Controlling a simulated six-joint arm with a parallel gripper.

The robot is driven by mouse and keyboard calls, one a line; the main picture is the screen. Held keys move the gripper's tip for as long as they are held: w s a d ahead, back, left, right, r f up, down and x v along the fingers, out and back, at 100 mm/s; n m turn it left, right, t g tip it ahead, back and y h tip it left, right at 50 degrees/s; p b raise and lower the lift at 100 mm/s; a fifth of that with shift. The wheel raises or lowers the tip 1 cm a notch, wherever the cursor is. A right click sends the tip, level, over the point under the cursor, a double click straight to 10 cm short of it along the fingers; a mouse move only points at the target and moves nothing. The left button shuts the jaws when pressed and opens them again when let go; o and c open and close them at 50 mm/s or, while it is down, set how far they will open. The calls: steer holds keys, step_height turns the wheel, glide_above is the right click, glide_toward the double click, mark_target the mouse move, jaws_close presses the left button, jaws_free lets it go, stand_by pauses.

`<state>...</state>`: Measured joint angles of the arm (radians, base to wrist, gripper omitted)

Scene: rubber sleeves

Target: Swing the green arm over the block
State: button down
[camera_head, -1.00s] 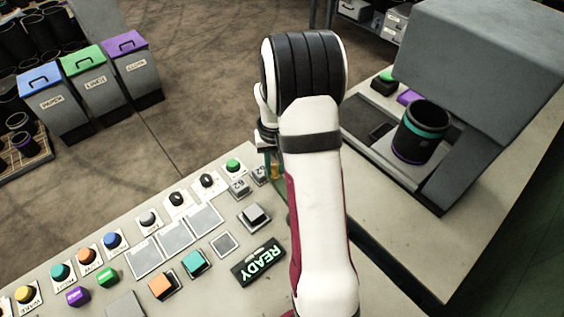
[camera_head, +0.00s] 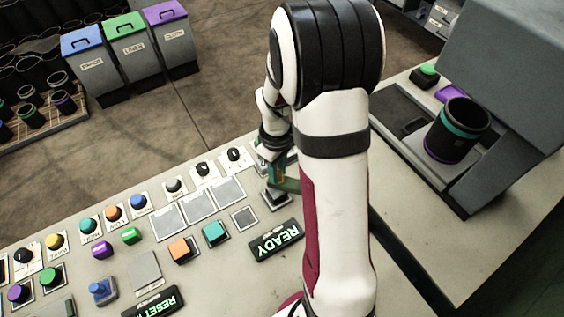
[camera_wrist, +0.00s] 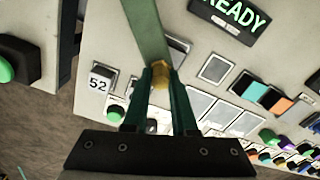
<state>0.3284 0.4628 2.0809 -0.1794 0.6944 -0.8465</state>
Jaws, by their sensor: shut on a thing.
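The green arm (camera_wrist: 148,28) is a flat bar with a brass-yellow knob (camera_wrist: 160,88) at its end. My gripper (camera_wrist: 162,76) is shut on this knob, one green finger on each side. In the head view, my gripper (camera_head: 277,170) is at the panel's far edge, and a short piece of the green arm (camera_head: 289,185) shows before my white arm hides the rest. The dark block (camera_head: 274,197) on a pale square base lies right by the gripper and the bar's end. In the wrist view the bar covers most of the block's area, so I cannot tell whether they touch.
A READY sign (camera_head: 276,241) lies just in front of the block. Flat grey squares (camera_head: 198,205) and several coloured buttons fill the panel to the left. A grey machine (camera_head: 505,90) with a dark cup (camera_head: 457,130) stands on the right.

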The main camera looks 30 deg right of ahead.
steer(key=shift+s+a+n, duration=0.5)
steer(key=shift+a+n, duration=0.05)
steer(key=shift+n, duration=0.15)
steer(key=c, duration=0.7)
jaws_free()
steer(key=shift+r, duration=0.1)
step_height(320, 180, up, 16)
steer(key=shift+f, duration=0.15)
steer(key=s+a+m, duration=0.3)
steer(key=s+a, duration=0.1)
steer(key=s, duration=0.2)
steer(key=s+a+f+m+y, duration=0.1)
steer(key=s+a+m, duration=0.3)
steer(key=s+a, duration=0.1)
steer(key=s+a+m, duration=0.3)
steer(key=s+a, duration=0.1)
steer(key=s, duration=0.3)
steer(key=shift+s+a+f+m+y, duration=0.25)
steer(key=shift+s+f+m+y, duration=0.05)
steer(key=shift+s+m+y, duration=0.1)
